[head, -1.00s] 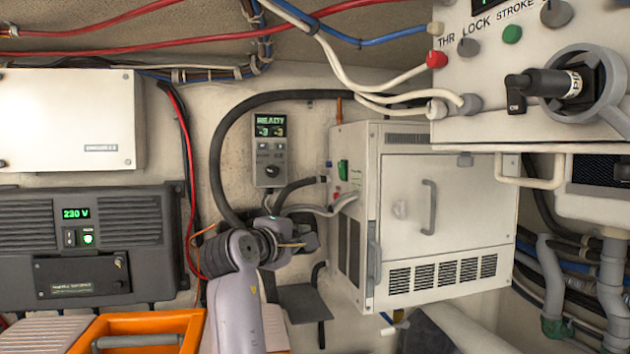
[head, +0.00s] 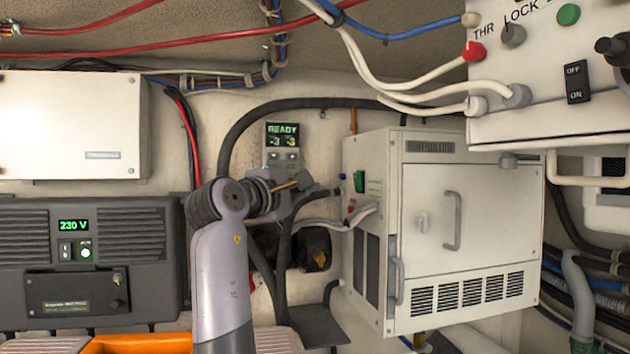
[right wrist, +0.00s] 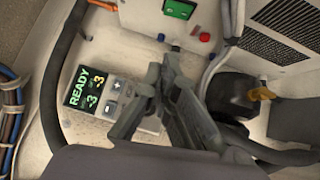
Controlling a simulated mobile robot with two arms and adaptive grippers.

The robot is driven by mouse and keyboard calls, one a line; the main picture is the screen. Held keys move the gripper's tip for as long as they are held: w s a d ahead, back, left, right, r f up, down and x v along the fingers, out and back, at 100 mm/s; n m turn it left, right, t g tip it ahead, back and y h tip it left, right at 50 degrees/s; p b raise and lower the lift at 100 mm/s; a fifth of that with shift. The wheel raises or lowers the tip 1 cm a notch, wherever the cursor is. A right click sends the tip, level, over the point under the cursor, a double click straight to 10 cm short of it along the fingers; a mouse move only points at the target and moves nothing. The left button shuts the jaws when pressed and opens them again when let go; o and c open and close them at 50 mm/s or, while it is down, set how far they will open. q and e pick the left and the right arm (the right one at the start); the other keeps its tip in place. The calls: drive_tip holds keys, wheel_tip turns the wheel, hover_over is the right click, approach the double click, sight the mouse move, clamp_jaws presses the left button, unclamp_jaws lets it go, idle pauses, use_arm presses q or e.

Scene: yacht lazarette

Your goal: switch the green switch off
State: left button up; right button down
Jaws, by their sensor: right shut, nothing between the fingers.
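The green switch (head: 359,182) is a small rocker on the left side wall of the white cabinet (head: 430,215). It also shows at the top edge of the right wrist view (right wrist: 180,8), partly cut off; its setting cannot be read. My right gripper (head: 322,190) is left of the switch and apart from it in the head view. In the right wrist view its dark fingers (right wrist: 163,68) are shut and empty, in front of the control panel and below the switch. My left gripper is not in view.
A blue button (head: 342,177) and a red one (head: 351,208) sit near the switch. A READY display panel (head: 283,135) is on the wall behind my arm. Black hoses and a grey cable run close by. A black OFF/ON switch (head: 577,82) is on the upper right box.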

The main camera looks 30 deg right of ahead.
sight(358, 182)
drive_tip(key=w+d+r+p, duration=0.1)
drive_tip(key=w+d+p, duration=0.2)
drive_tip(key=d, duration=0.8)
drive_tip(key=shift+w+p, duration=0.15)
drive_tip(key=shift+p, duration=0.7)
